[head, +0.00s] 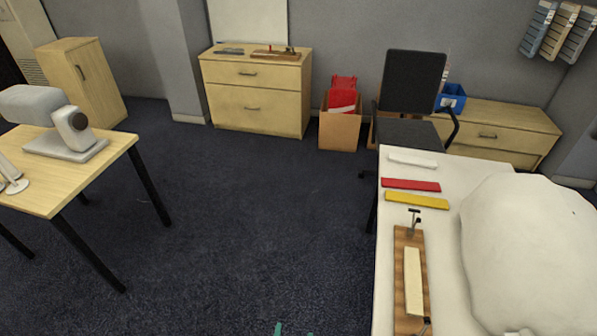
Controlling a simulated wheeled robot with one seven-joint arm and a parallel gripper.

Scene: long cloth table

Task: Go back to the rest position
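Only two small teal tips show at the bottom edge, left of the long table; they look like the end of my gripper (293,333). The rest of it is below the picture, so its opening and anything in it are hidden. The long table (383,265) with a white cloth stands at the right. On it lie a white strip (412,159), a red strip (411,185) and a yellow strip (417,201). Nearer, a wooden board (401,290) with dark clamps at its ends carries a cream strip (413,283).
A large white mound (530,250) covers the table's right side. A black chair (412,85) stands behind the table. A wooden desk (45,185) with a grey-white machine (65,130) is at left. Drawers (255,95) and boxes (340,128) line the wall. The dark carpet between is clear.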

